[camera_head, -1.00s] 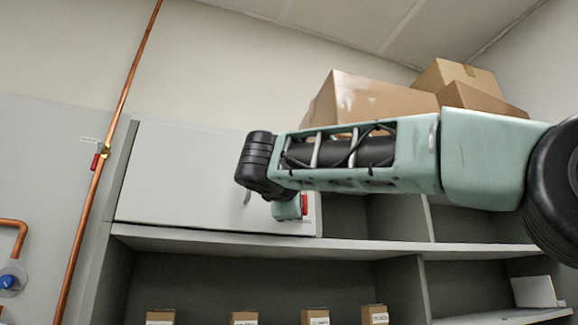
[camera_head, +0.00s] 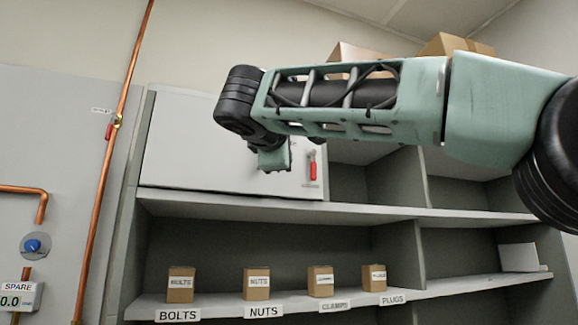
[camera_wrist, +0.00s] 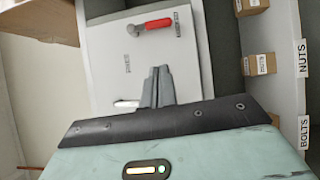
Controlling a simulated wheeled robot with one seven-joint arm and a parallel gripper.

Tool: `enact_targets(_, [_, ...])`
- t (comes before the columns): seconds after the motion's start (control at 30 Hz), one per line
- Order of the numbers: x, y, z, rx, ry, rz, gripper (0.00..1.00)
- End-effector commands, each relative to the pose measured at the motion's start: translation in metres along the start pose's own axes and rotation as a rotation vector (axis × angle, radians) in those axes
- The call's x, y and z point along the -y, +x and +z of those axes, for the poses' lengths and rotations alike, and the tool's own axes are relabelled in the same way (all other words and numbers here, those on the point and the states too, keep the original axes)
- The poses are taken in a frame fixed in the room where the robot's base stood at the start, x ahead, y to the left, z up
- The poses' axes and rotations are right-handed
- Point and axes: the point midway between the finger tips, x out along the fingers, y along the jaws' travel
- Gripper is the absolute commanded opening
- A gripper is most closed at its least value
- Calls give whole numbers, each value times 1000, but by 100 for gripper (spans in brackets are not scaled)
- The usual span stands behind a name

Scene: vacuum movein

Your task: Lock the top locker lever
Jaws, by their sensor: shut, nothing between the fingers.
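The top locker (camera_head: 200,140) has a flat light-grey door that looks closed, at the upper left of the shelving. Its red lever (camera_head: 312,168) hangs straight down from a pivot near the door's right edge, above a small label. In the wrist view the red lever (camera_wrist: 158,23) lies sideways because that view is turned, and points at one small label; another sits lower left. My gripper (camera_wrist: 160,72) is shut and empty, in front of the door and apart from the lever.
A pale door handle (camera_wrist: 126,104) is left of my fingers in the wrist view. Open shelves lie right of and below the locker. Small cartons (camera_head: 257,284) stand on the lower shelf. Larger boxes (camera_head: 455,44) sit on top. A copper pipe (camera_head: 108,150) runs up at left.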

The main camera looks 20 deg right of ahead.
Motion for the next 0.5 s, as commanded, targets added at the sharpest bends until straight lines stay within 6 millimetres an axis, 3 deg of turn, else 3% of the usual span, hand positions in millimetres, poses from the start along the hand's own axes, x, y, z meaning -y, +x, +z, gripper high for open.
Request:
enact_targets(0.2, [0, -32, -1, -4, 0, 1, 0])
enact_targets(0.5, [-1, -41, 0, -1, -1, 0, 0])
